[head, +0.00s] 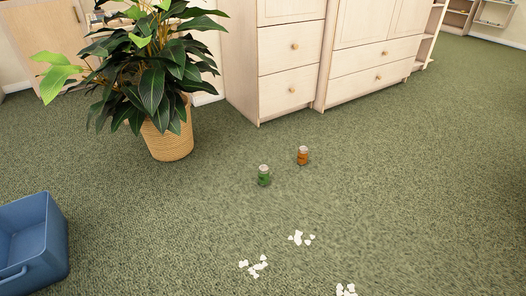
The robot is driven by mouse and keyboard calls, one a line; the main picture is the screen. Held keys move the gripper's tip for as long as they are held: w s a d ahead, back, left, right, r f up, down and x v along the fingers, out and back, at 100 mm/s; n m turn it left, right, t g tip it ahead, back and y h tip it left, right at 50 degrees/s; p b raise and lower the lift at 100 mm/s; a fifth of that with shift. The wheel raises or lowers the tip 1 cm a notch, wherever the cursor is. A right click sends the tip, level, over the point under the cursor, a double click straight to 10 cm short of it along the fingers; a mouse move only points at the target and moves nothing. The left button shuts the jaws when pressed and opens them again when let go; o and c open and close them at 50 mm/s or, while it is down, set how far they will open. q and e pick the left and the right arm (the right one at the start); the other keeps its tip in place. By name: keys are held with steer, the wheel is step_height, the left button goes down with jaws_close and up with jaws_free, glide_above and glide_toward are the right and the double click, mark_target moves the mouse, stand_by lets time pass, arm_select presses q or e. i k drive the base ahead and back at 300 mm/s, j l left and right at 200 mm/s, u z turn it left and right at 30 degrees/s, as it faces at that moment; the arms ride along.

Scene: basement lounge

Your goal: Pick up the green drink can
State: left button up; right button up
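A green drink can (264,176) with a pale top stands upright on the green carpet, near the middle of the head view. An orange can (302,156) stands upright a little behind it and to the right, apart from it. Neither of my grippers shows in the head view, and nothing is touching the green can.
A blue bin (52,240) stands at the lower left. A potted plant in a woven basket (170,138) is behind left of the cans. Pale wooden cabinets (291,65) line the back. White scraps (255,267) lie in front. Carpet at right is clear.

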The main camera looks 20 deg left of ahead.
mark_target(264, 170)
steer(key=i+u, duration=0.3)
steer(key=i, duration=0.15)
steer(key=i+l+u, duration=0.25)
steer(key=i, duration=0.2)
steer(key=i+l+u, duration=0.15)
steer(key=i+u, duration=0.15)
steer(key=i, duration=0.15)
